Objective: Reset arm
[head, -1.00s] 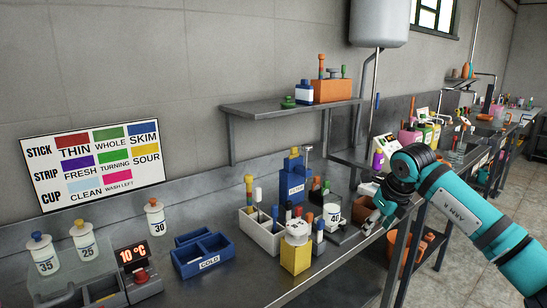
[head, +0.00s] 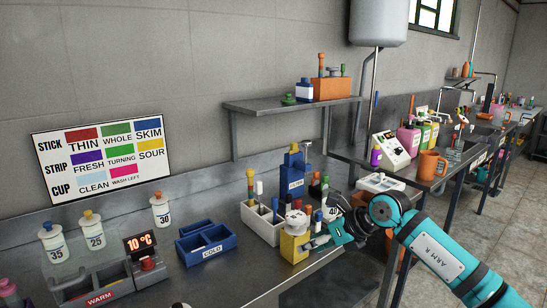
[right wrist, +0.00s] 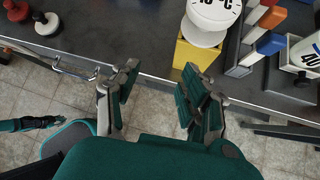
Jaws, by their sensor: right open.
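My right gripper (head: 332,236) is at the front edge of the steel bench, just right of the yellow block (head: 294,247) with a white round top. In the right wrist view the right gripper (right wrist: 160,82) is open, with nothing between its fingers. Below the gap are the bench edge and tiled floor. The yellow block (right wrist: 197,54) is beyond the right finger there, under a white dial marked °C. I cannot tell whether they touch.
A white rack (head: 262,224) and a blue COLD tray (head: 205,243) stand left of the yellow block. A white bottle marked 40 (right wrist: 307,52) is close on the right. An orange mug (head: 431,164) stands farther right. The floor in front of the bench is clear.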

